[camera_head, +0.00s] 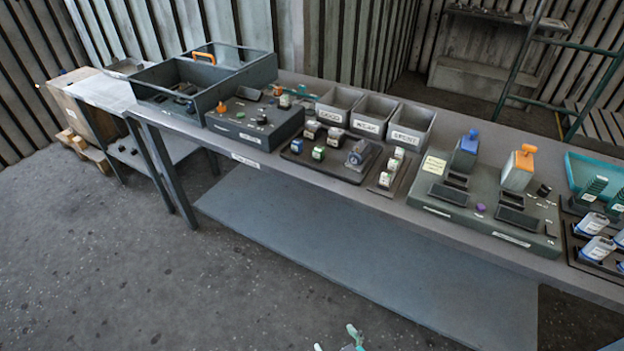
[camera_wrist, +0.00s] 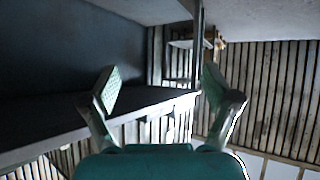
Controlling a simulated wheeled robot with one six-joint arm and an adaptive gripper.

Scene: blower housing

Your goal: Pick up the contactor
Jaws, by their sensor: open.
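I cannot tell for sure which part is the contactor. In the head view a dark tray (camera_head: 327,167) on the bench holds several small blocks, among them a blue-topped block (camera_head: 297,145) and a green one (camera_head: 318,153), plus a larger grey device (camera_head: 357,155). A narrow tray beside it holds pale green-and-white blocks (camera_head: 385,179). My gripper's green tips (camera_head: 352,338) show at the bottom edge of the head view, well in front of the bench. In the wrist view my gripper (camera_wrist: 160,88) is open, with nothing between its fingers.
The long grey bench (camera_head: 240,157) has a lower shelf (camera_head: 350,255). Three grey bins (camera_head: 375,118) stand behind the trays. A control box (camera_head: 255,122) and open toolbox (camera_head: 205,85) stand left, a station with blue and orange handles (camera_head: 488,205) right. The floor in front (camera_head: 110,260) is clear.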

